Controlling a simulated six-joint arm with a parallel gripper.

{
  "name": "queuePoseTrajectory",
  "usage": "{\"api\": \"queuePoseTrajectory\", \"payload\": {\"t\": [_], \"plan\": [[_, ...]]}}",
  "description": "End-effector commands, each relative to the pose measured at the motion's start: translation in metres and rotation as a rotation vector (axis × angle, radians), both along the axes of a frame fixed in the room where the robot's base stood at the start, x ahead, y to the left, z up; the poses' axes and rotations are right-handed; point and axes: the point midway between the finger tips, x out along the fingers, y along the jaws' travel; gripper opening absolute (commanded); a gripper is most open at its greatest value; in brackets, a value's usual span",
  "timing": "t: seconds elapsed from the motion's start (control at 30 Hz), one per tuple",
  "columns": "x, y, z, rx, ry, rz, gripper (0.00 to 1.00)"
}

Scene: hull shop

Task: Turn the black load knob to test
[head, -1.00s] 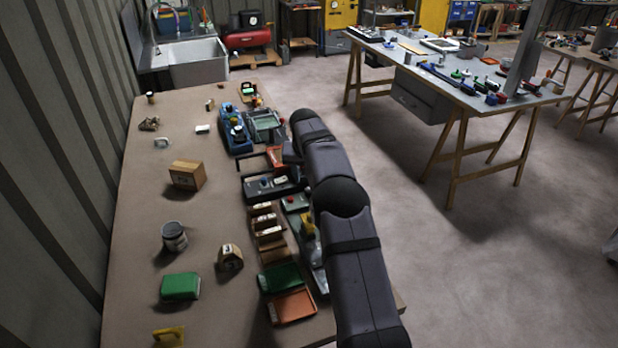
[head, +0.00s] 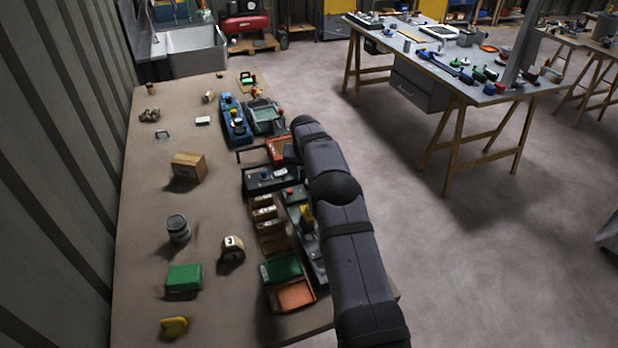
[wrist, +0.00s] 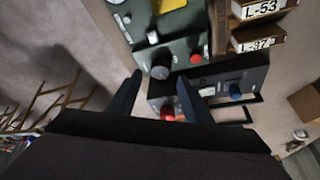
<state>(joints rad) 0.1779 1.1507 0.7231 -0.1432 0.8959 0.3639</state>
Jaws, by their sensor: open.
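A round dark grey-black knob (wrist: 160,72) stands on a grey-green panel (wrist: 180,48) in the wrist view, beside a red button (wrist: 195,58). Its markings are too small to read, so I cannot tell its setting or confirm that it is the load knob. My gripper (wrist: 160,77) is open, its two dark fingers spread to either side of the knob's line of view. I cannot tell how far above it they are. In the head view the panel (head: 291,194) shows partly beside my arm, which hides the fingertips.
A cardboard box (head: 188,167) and a grey tin (head: 178,228) stand on the bench's more open left half.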

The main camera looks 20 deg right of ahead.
Motion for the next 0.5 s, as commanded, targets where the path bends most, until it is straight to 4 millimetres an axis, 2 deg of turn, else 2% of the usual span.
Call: {"api": "queuePoseTrajectory", "payload": {"t": [0.2,0.5], "plan": [[0.008,-0.004,-0.02,0.0,0.0,-0.001,0.46],[0.013,-0.007,-0.034,0.0,0.0,-0.001,0.46]]}}
